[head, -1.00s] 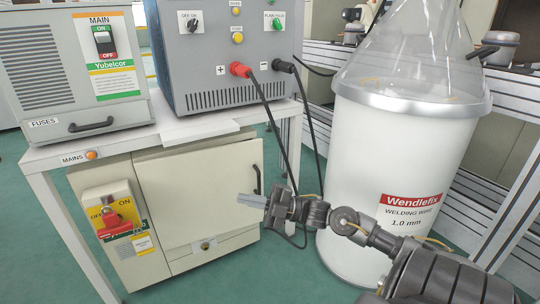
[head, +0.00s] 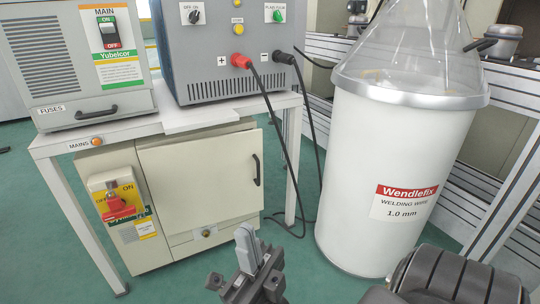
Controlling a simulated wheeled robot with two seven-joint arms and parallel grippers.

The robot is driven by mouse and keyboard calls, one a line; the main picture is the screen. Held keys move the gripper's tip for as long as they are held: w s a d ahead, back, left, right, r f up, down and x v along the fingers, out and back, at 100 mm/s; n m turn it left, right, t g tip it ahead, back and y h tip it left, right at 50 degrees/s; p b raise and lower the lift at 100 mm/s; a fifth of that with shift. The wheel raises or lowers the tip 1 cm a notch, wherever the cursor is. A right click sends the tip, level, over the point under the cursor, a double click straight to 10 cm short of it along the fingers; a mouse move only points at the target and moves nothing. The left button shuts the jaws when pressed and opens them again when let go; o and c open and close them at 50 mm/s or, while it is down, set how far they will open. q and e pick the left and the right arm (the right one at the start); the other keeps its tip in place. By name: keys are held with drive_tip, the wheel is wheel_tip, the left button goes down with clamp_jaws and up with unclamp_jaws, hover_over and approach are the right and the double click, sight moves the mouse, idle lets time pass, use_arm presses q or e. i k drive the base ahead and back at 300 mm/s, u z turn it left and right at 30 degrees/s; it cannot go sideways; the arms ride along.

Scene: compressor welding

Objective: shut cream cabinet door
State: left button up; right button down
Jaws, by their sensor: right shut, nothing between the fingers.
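The cream cabinet (head: 118,254) stands under the white table. Its cream door (head: 200,178) has a black handle (head: 257,170) near its right edge. The door's right edge juts a little past the cabinet body, so it looks slightly ajar; the exact gap is hard to tell. My right gripper (head: 247,246) is at the bottom centre, its fingers pointing up and shut with nothing between them. It appears in front of the cabinet's lower right corner, below the handle and apart from the door. My left gripper is not in view.
A red rotary switch (head: 117,208) sticks out on the cabinet's left front. Black cables (head: 287,150) hang from the grey welding unit (head: 225,45) beside the handle. A large white wire drum (head: 375,165) stands to the right.

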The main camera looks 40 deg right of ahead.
sight(194, 184)
drive_tip(key=k, duration=1.2)
drive_tip(key=z, duration=0.7)
drive_tip(key=i, duration=1.6)
drive_tip(key=u, duration=0.85)
